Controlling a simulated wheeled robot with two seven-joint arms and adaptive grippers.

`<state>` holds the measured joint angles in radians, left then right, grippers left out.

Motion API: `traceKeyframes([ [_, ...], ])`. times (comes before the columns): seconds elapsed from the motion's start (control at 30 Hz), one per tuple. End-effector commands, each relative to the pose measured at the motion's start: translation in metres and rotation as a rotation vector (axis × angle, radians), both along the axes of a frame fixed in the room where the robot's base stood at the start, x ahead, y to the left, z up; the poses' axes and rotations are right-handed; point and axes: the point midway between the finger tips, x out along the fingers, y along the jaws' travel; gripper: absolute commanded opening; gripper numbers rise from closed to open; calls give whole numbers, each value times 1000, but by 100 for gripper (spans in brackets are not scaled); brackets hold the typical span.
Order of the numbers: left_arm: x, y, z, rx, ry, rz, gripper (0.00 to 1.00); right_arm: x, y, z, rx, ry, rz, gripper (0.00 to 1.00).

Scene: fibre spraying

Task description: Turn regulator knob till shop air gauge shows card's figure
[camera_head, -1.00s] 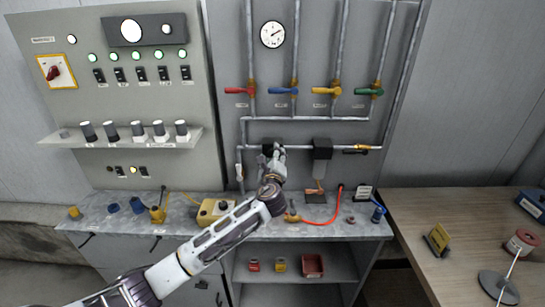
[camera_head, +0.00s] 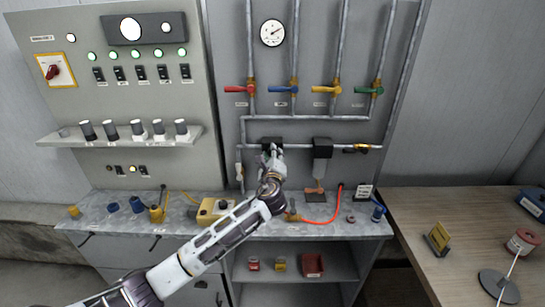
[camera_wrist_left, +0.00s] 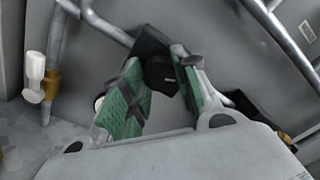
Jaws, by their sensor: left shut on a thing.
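The regulator (camera_head: 268,141) is a dark block on the pipe in the middle of the grey panel. My left gripper (camera_head: 272,153) is at it from below and in front. In the left wrist view, the black regulator knob (camera_wrist_left: 161,73) sits between the two green-padded fingers of the left gripper (camera_wrist_left: 160,85), which are shut on it. The round white gauge (camera_head: 273,34) is high on the panel; its needle is too small to read exactly. A small white card (camera_head: 364,191) stands on the bench at the right, its figure illegible. My right gripper is not in view.
Red, blue, yellow and green valve handles (camera_head: 285,90) line the pipes above. A second dark unit (camera_head: 322,148) hangs right of the regulator. A yellow box (camera_head: 212,211) and a red hose (camera_head: 322,221) lie on the bench. A wooden table (camera_head: 410,215) is at the right.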

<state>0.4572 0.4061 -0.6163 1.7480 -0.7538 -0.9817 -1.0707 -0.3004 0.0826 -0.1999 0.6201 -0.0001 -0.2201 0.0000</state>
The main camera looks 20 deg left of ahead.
Motion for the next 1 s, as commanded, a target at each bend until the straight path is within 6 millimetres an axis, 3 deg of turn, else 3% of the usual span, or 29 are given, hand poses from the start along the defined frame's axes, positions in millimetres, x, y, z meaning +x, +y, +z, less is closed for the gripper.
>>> traceKeyframes([
  [0.63, 0, 0, -3, -420, -118, 1, 6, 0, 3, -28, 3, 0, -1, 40],
  [1.0, 0, 0, -2, -521, -148, 1, 6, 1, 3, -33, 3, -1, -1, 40],
])
